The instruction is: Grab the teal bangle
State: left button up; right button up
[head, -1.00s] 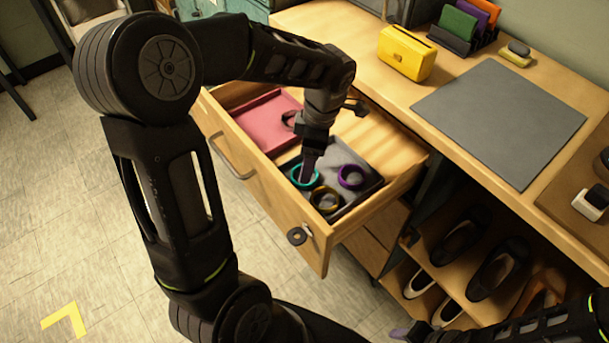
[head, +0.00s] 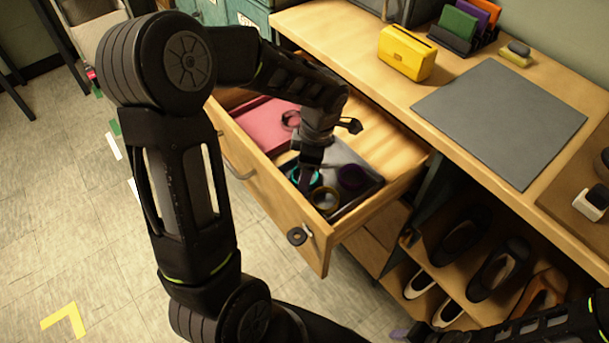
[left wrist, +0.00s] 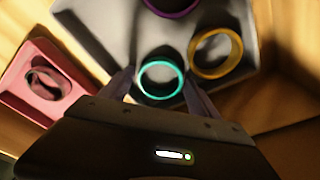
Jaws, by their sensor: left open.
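The teal bangle (head: 318,180) lies in the grey tray (head: 372,186) inside the open drawer. In the left wrist view the teal bangle (left wrist: 160,63) sits between the two fingers of my left gripper (left wrist: 160,92). The fingers are apart, one on each side of the ring; I cannot tell whether they touch it. In the head view my left gripper (head: 306,184) reaches down into the tray and partly hides the bangle. Part of my right gripper (head: 400,333) shows at the bottom edge; its jaws are unclear.
A yellow bangle (left wrist: 236,60) lies close beside the teal one, and a purple bangle (head: 351,176) lies farther right. A pink tray (head: 258,122) with another ring is to the left. The drawer front (head: 270,205) and the desktop (head: 385,98) border the space.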

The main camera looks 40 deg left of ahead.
pick_arm(q)
jog(key=shift+c, duration=0.4)
jog(key=c, duration=1)
jog(key=shift+c, duration=0.2)
jog(key=shift+r, duration=0.1)
notch_tip(320, 180, up, 10)
jog(key=shift+p, duration=0.4)
